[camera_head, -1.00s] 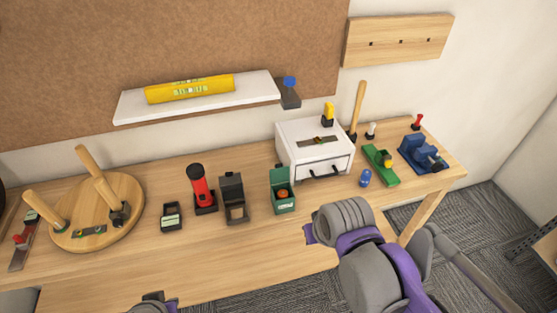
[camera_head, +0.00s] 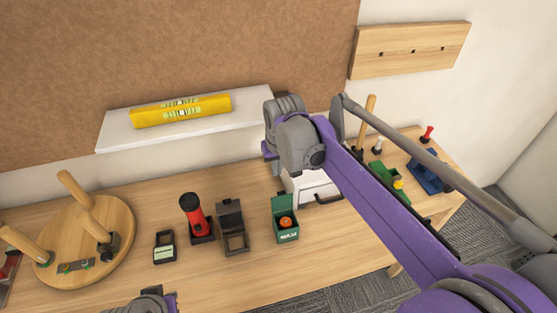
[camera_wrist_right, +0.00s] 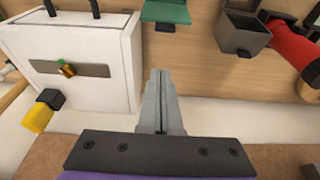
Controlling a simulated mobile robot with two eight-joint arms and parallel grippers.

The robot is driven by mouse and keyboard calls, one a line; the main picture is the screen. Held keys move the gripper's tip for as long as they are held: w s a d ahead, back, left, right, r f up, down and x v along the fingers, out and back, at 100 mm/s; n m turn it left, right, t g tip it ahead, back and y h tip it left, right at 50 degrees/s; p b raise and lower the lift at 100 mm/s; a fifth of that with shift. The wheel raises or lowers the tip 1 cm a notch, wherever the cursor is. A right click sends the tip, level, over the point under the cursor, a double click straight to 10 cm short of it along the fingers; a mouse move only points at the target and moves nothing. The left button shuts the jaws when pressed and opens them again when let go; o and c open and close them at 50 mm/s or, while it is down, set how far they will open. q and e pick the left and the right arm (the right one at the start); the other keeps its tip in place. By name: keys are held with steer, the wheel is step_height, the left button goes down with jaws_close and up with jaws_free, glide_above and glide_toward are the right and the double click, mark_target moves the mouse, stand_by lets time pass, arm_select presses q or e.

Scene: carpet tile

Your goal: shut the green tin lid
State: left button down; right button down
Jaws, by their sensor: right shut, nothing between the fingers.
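The green tin (camera_head: 287,236) stands on the bench with an orange round thing inside. Its green lid (camera_head: 284,205) is raised at the back edge, so the tin is open. The lid also shows at the top of the right wrist view (camera_wrist_right: 166,12). My right gripper (camera_wrist_right: 160,75) is shut and empty, above the bench behind the tin, beside the white drawer box. It does not touch the lid. In the head view my right wrist and arm mostly hide it. Only a grey and purple part of my left arm shows at the bottom edge; its fingers are out of view.
The white drawer box (camera_wrist_right: 70,60) stands close to my right gripper, with a yellow and black item (camera_wrist_right: 42,110) on it. A dark open box (camera_head: 232,240) and a red torch (camera_head: 197,218) stand left of the tin. A white shelf (camera_head: 180,130) hangs behind.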

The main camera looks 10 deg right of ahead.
mark_target(282, 201)
steer(key=shift+s+f+p, duration=0.3)
steer(key=shift+s+f, duration=1)
steer(key=shift+s, duration=0.25)
